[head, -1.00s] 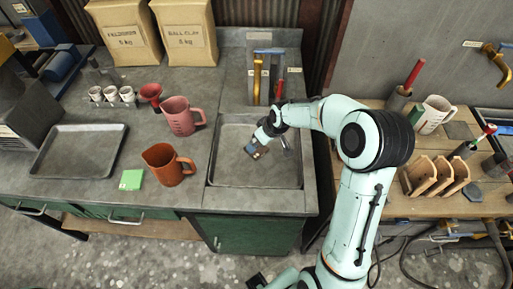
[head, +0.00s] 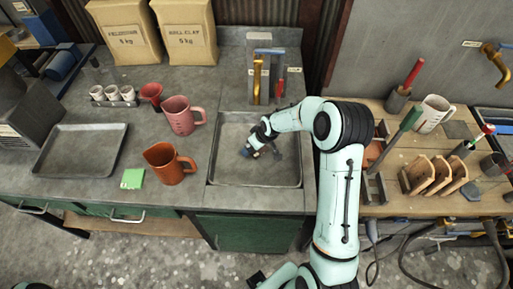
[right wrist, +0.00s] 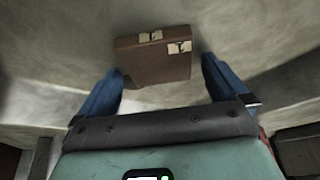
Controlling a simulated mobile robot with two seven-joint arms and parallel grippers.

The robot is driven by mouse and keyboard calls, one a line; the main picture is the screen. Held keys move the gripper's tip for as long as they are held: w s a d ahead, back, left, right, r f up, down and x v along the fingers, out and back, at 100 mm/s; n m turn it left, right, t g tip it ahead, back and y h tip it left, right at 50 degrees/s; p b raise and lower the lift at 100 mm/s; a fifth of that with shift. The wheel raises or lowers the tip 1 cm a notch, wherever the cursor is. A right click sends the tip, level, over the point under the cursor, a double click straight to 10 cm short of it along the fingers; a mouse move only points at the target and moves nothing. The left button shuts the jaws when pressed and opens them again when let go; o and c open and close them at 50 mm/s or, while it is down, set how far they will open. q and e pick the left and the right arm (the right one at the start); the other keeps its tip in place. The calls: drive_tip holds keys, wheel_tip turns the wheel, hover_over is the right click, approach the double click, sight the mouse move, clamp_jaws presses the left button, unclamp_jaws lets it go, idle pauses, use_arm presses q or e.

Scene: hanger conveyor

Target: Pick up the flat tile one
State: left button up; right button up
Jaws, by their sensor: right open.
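A brown flat tile (right wrist: 155,66) with two pale marks along its upper edge shows in the right wrist view. It lies on a pale grey surface, between and just ahead of the two blue fingers of my right gripper (right wrist: 160,75). The fingers are apart, with a gap visible on each side of the tile. In the head view my right gripper (head: 250,149) points down into the sink basin (head: 228,172). The tile cannot be made out there, behind or under the gripper. My left gripper does not show.
Left of the basin stand an orange jug (head: 165,166), a pink jug (head: 180,118) and a green pad (head: 132,179). A metal tray (head: 80,173) lies farther left. A tap (head: 257,80) rises behind the basin. Wooden racks (head: 432,172) stand on the right bench.

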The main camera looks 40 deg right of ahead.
drive_tip(key=shift+c, duration=0.3)
drive_tip(key=c, duration=1.2)
